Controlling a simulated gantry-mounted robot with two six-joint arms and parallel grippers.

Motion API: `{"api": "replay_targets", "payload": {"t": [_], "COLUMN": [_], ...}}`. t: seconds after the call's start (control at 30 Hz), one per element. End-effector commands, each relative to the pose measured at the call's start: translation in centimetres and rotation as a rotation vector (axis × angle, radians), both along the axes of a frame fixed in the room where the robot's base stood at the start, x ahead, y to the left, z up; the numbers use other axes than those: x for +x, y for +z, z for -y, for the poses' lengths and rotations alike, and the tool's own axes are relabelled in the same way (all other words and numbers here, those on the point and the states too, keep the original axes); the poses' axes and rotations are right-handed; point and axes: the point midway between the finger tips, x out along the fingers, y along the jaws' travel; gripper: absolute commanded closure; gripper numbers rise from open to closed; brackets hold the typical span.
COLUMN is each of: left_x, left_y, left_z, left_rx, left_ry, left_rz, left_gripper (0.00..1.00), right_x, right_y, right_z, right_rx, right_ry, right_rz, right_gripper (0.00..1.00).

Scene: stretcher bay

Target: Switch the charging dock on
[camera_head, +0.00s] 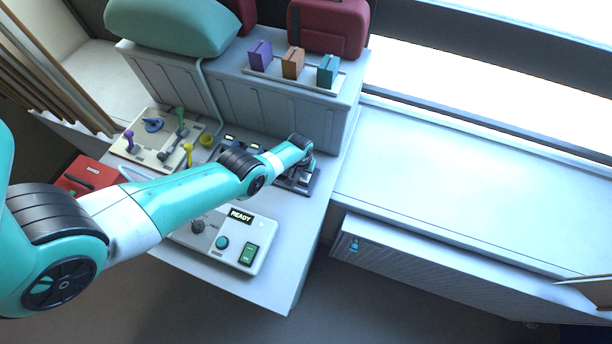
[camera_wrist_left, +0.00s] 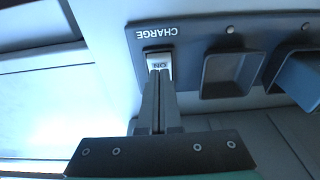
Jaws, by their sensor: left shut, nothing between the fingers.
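The charging dock (camera_head: 311,184) is a dark plate on the light counter, partly hidden by my left arm in the head view. In the left wrist view the dock (camera_wrist_left: 192,68) shows the word CHARGE and a pale rocker switch (camera_wrist_left: 160,58) marked ON. My left gripper (camera_wrist_left: 159,76) is shut and empty, its fingertips at the near edge of the switch. I cannot tell whether they touch it. In the head view the left gripper (camera_head: 297,172) is over the right end of the dock. My right gripper is not in view.
The dock has recessed bays (camera_wrist_left: 228,72), one holding a blue block (camera_wrist_left: 300,78). A control box reading READY (camera_head: 235,245) stands in front. A board with coloured pegs (camera_head: 150,150) and a red box (camera_head: 85,178) are left. Three coloured blocks (camera_head: 292,64) stand on the raised ledge behind.

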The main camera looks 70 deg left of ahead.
Motion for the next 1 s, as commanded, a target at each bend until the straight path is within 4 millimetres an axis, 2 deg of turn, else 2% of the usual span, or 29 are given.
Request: {"api": "replay_targets", "payload": {"t": [1.0], "left_x": [0.0], "left_y": [-1.3], "left_z": [0.0], "left_rx": [0.0], "left_ry": [0.0], "left_rz": [0.0], "left_gripper": [1.0], "right_x": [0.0], "right_y": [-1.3], "right_z": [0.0], "right_rx": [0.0], "right_ry": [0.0], "right_rz": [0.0], "right_gripper": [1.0]}}
